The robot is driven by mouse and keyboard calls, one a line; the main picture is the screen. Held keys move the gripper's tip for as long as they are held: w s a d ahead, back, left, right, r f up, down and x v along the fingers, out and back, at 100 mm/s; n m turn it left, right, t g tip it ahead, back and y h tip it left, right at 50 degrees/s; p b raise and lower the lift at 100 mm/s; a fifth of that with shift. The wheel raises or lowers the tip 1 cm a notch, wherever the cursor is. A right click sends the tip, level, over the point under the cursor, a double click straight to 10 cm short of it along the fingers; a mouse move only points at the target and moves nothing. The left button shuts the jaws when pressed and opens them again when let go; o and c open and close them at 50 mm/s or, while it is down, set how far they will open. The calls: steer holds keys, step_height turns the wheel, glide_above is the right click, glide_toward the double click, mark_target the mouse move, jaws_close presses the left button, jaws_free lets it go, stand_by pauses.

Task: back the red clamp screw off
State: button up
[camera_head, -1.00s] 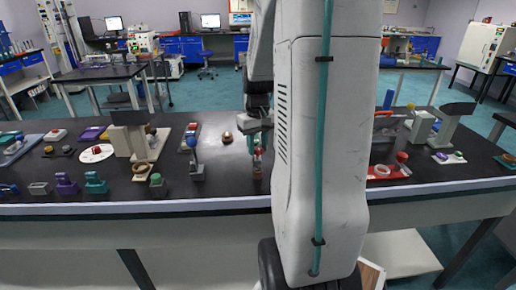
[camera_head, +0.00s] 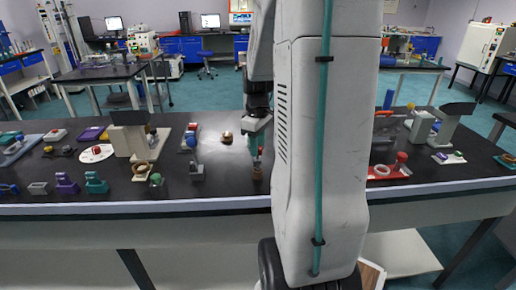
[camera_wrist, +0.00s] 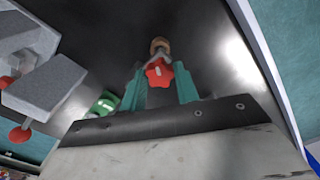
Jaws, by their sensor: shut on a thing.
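The red clamp screw (camera_wrist: 158,73) has a star-shaped head and sits between the two teal fingers of my gripper (camera_wrist: 160,84) in the wrist view. The fingers are closed on its sides. A grey forked part and a brown round piece (camera_wrist: 158,44) show just beyond the head. In the head view my gripper (camera_head: 257,143) points down over a small grey fixture (camera_head: 257,173) near the bench's front edge. The screw is mostly hidden there by the fingers and arm. How far the screw is turned cannot be told.
A grey post fixture (camera_head: 195,170) stands just left of my gripper. A copper-coloured round piece (camera_head: 227,137) lies behind it. A red base with a red knob (camera_head: 402,158) is at right. A green part (camera_wrist: 105,103) is close to the left finger in the wrist view.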

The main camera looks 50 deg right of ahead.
steer(key=shift+n, duration=1.1)
steer(key=n, duration=0.4)
steer(key=shift+n, duration=0.3)
steer(key=o, duration=0.8)
steer(key=shift+o, duration=0.2)
